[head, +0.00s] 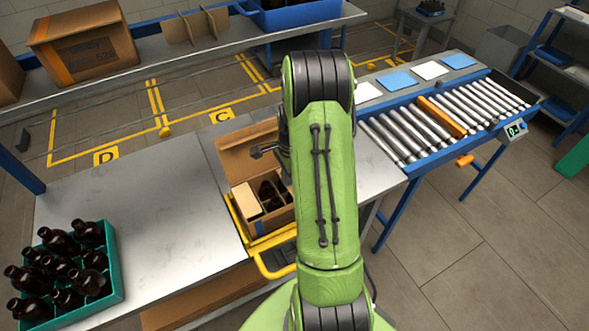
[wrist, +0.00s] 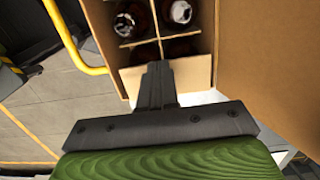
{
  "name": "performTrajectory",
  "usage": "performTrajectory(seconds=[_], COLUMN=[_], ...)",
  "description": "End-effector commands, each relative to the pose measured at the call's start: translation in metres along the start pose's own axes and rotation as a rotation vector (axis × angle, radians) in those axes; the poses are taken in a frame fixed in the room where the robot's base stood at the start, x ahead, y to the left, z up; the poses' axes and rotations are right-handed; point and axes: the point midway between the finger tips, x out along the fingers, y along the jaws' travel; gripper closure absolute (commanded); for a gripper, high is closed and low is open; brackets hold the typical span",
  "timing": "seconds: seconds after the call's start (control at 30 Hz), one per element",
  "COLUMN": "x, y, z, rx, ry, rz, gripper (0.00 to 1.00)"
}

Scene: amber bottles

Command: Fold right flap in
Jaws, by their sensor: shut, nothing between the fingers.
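The open cardboard box (head: 278,227) stands on the table in a yellow frame, with dark bottles and dividers inside. A pale flap (head: 247,198) lies over its left part. My arm hides the box's right side in the head view. In the wrist view, my gripper (wrist: 158,68) is shut and empty, with its fingertips at the box's right end. A pale panel (wrist: 192,74), which looks like the right flap, lies beside and behind the fingers. I cannot tell its exact tilt or whether the fingers touch it. Bottles (wrist: 180,12) show beyond it.
The far flap (head: 240,148) stands open, and shows as a large brown panel (wrist: 268,65) in the wrist view. The yellow frame's handle (wrist: 72,40) is at the near side. A teal crate of bottles (head: 116,272) is at left; a roller conveyor (head: 400,137) is at right.

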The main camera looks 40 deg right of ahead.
Motion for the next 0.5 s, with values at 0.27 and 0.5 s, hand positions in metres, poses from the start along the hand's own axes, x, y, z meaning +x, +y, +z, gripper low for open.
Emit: performTrajectory(seconds=[0.27, 0.5], x=[-0.005, -0.015], y=[0.0, 0.001], z=[-0.009, -0.013], rx=[-0.001, -0.004], ry=[-0.004, -0.003], rz=[0.003, 0.002], gripper=[1.0, 1.0])
